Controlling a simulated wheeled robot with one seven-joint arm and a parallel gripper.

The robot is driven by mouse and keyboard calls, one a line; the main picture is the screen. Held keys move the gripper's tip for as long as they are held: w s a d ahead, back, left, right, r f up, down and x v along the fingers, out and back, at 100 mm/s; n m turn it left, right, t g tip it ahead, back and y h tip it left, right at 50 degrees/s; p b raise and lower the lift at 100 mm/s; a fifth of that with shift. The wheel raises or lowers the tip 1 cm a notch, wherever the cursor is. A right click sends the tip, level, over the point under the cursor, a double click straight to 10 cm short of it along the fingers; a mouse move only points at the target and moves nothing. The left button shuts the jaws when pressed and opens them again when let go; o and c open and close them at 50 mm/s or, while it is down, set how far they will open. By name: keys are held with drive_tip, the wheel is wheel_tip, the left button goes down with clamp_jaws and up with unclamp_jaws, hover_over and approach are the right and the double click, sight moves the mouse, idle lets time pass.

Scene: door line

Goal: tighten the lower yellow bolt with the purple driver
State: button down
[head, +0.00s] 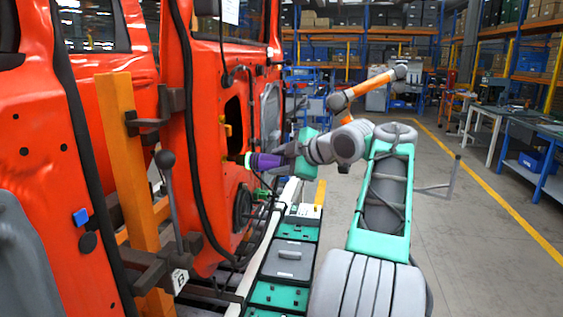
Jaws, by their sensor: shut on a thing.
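The purple driver (266,161) is held level in my gripper (291,155), its tip pointing left at the red door (208,190). My gripper is shut on the driver's right end. The driver's pale green tip end is close to the door's inner side, below the dark opening. I cannot tell whether it touches a bolt. A small yellow part (228,130) shows at the opening, above the driver's tip. The lower yellow bolt cannot be made out clearly near the tip.
An orange post (127,170) with dark clamps stands left of the door. A lever with a black knob (165,159) rises in front of the door. Cables hang on the door's inner side. Open floor (480,250) lies to the right.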

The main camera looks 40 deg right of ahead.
drive_tip(key=shift+a+r, duration=0.15)
drive_tip(key=s+d+p, duration=0.2)
drive_tip(key=s+d, duration=0.2)
drive_tip(key=s, duration=0.1)
drive_tip(key=shift+s+d, duration=0.2)
idle(0.6)
